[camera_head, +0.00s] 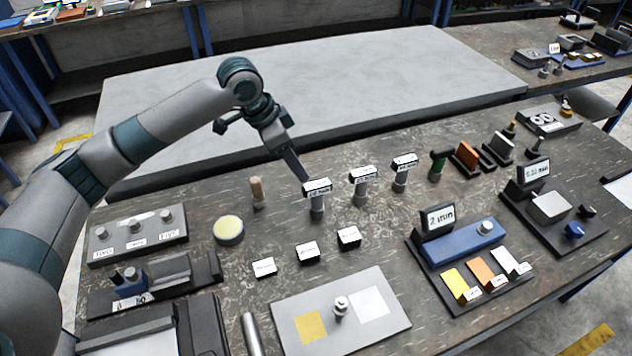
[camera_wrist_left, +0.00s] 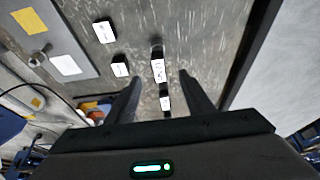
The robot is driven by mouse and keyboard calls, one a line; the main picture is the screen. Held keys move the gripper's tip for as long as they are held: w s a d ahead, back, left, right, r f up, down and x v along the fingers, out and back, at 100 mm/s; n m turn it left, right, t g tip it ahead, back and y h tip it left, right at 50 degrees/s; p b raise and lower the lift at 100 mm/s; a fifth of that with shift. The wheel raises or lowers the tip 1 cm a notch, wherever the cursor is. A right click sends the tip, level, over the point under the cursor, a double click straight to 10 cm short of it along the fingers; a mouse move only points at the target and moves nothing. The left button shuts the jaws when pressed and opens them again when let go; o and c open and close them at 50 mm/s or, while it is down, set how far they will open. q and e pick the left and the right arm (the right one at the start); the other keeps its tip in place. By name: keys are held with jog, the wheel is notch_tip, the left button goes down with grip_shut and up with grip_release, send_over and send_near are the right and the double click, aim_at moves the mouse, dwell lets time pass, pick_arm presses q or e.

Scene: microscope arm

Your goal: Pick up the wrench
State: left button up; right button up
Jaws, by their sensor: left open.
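Three grey upright posts with white-labelled crosswise heads stand in a row: left (camera_head: 317,197), middle (camera_head: 362,183) and right (camera_head: 403,170). They look like T-handled wrenches, but I cannot tell which is the wrench meant; the labels are too small to read surely. My left gripper (camera_head: 303,177) is just above and behind the left post in the head view. In the left wrist view the open, empty gripper (camera_wrist_left: 160,76) has the left post's labelled head (camera_wrist_left: 157,68) between its fingertips. The middle post's head (camera_wrist_left: 166,101) shows below it. My right gripper is out of view.
Small labelled blocks (camera_head: 307,252) lie in front of the posts. A grey plate (camera_head: 290,305) with yellow and white squares is nearer. A wooden-handled peg (camera_head: 257,192) and round yellow-topped tin (camera_head: 229,230) stand left. A blue box (camera_head: 462,245) is right.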

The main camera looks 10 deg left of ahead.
aim_at(312, 185)
pick_arm(q)
jog(key=shift+s+r, duration=0.1)
jog(key=shift+r, duration=0.15)
jog(key=p+x, duration=0.3)
jog(key=x, duration=0.8)
jog(key=shift+f, duration=0.15)
jog(key=shift+d+f, duration=0.15)
jog(key=shift+f, duration=0.4)
jog(key=shift+w+d+f+p, duration=0.25)
jog(key=shift+f+p, duration=0.05)
jog(key=shift+p, duration=0.35)
jog(key=p+x, duration=0.1)
jog(key=x, duration=0.3)
jog(key=shift+s+d+p, duration=0.1)
jog(key=shift+p, duration=0.25)
jog(key=shift+f, duration=0.2)
